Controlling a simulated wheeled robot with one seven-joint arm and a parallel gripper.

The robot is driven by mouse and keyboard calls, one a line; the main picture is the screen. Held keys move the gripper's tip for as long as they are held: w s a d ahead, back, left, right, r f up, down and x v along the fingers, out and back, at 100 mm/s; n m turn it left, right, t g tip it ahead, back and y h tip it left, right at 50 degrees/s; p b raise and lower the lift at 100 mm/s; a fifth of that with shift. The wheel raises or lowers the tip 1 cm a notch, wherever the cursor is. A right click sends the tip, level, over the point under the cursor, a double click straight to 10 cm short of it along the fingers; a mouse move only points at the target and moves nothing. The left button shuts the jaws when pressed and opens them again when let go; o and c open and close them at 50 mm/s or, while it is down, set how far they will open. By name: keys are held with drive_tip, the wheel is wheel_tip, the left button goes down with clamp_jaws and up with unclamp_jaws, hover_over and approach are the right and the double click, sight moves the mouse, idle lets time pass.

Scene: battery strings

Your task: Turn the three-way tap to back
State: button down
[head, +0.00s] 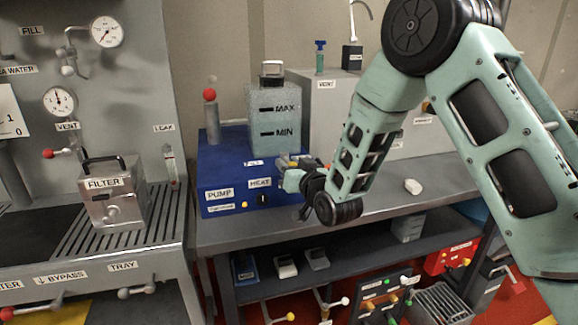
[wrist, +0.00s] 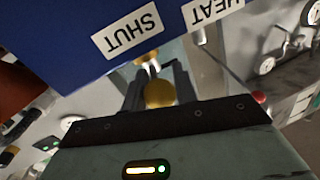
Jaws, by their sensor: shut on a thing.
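My gripper (head: 290,176) is at the right end of the blue box (head: 225,165), just beyond its HEAT label, in the head view. In the wrist view my gripper's two dark fingers (wrist: 160,84) are closed around a yellow rounded knob (wrist: 159,94). A second yellow part (wrist: 147,58) shows just beyond the fingertips, near the blue box. The knob appears to be the tap's handle. The tap body is mostly hidden by the fingers, and which way it points cannot be told. A SHUT label (wrist: 134,33) is on the blue face beside it, upside down in this view.
A filter unit (head: 110,195) stands left.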

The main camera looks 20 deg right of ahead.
drive_tip(key=shift+d, duration=0.15)
drive_tip(key=shift+w+d+n+g+y+b, duration=0.15)
drive_tip(key=shift+d+n+g+y+b, duration=0.3)
drive_tip(key=shift+n+g+y, duration=0.7)
drive_tip(key=shift+w+d+n+g+y+b, duration=0.2)
drive_tip(key=shift+d+n+g+y, duration=0.45)
drive_tip(key=shift+n+y, duration=1)
drive_tip(key=shift+w+d+n+g+y+b, duration=0.1)
drive_tip(key=shift+d+n+g+y+b, duration=0.6)
drive_tip(key=shift+y, duration=1.2)
drive_tip(key=shift+a+g+p, duration=0.15)
drive_tip(key=shift+g+p, duration=0.15)
drive_tip(key=c, duration=1.1)
unclamp_jaws()
